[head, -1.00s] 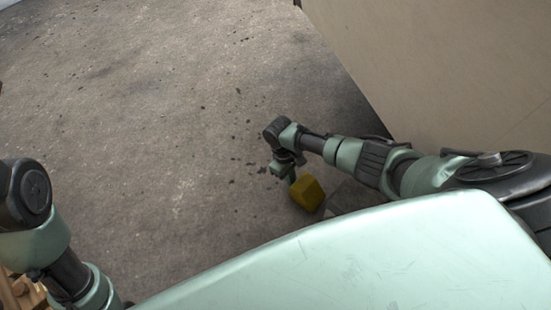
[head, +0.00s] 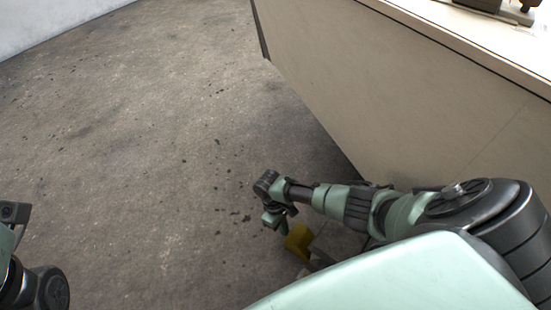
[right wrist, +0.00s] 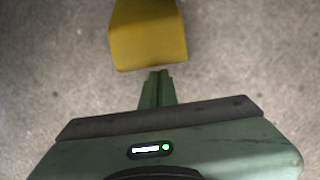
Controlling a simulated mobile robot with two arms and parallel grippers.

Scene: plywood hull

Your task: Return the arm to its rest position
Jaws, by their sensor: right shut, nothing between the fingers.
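My right arm reaches in from the right edge of the head view and bends down over the floor. Its gripper (head: 282,227) is small there and points down. In the right wrist view the two green fingers of the gripper (right wrist: 157,76) lie together, shut with nothing between them. A yellow block (right wrist: 148,36) shows just beyond the fingertips in that view, and also beside the gripper in the head view (head: 298,240). I cannot tell its distance from the fingers. Of my left arm, only dark and green links show at the lower left; its gripper is out of view.
A tall plywood-coloured panel or counter (head: 400,105) stands at the right, close to my right arm. A dark object (head: 495,8) sits on its top. Bare, stained concrete floor (head: 140,130) lies open at the left and middle. A pale wall (head: 50,20) is at the upper left.

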